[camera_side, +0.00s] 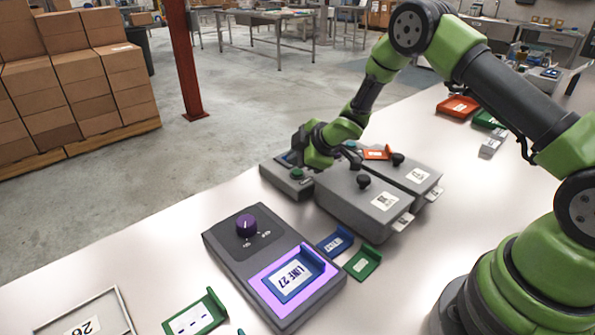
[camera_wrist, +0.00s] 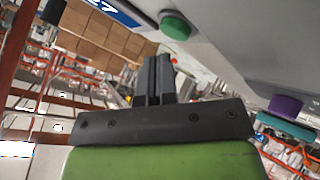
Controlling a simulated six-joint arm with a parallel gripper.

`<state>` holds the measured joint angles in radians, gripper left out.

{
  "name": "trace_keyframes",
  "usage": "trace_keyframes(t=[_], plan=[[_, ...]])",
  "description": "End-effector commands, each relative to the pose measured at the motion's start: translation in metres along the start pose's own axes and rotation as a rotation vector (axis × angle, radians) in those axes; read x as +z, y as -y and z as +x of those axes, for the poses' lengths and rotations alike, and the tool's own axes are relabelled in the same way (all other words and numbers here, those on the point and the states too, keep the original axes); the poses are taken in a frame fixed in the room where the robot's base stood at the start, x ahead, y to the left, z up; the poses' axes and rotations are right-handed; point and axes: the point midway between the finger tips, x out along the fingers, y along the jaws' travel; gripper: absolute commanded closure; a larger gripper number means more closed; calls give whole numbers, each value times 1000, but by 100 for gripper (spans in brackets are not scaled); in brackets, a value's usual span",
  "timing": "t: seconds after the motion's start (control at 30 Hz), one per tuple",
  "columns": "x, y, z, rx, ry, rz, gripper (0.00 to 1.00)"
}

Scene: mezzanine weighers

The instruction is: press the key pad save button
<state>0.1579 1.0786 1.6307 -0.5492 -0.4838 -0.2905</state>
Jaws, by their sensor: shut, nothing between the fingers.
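A small grey box (camera_side: 278,182) stands at the far edge of the table, partly behind my arm. It carries a round green button (camera_side: 297,174). A green button also shows in the wrist view (camera_wrist: 175,26), just above and right of my fingertips, apart from them in the picture. My gripper (camera_wrist: 153,62) is shut and empty, its dark fingers side by side. In the side view my gripper (camera_side: 299,150) is over or beside the small box; its fingertips are hard to make out. A purple button or knob (camera_wrist: 286,105) shows at right in the wrist view. No save lettering is readable.
A larger grey unit (camera_side: 225,248) with a purple knob (camera_side: 246,225) and a lit "LINE 27" panel stands in front. Two grey boxes with black knobs (camera_side: 350,205) sit right of my gripper. Blue (camera_side: 335,242) and green (camera_side: 362,262) tag holders lie between.

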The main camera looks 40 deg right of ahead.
Motion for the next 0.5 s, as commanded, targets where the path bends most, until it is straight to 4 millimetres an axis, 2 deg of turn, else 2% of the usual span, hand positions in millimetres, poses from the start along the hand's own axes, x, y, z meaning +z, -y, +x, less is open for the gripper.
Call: trace_keyframes(t=[0.5], plan=[[4,5,6,-1,0,0,100]])
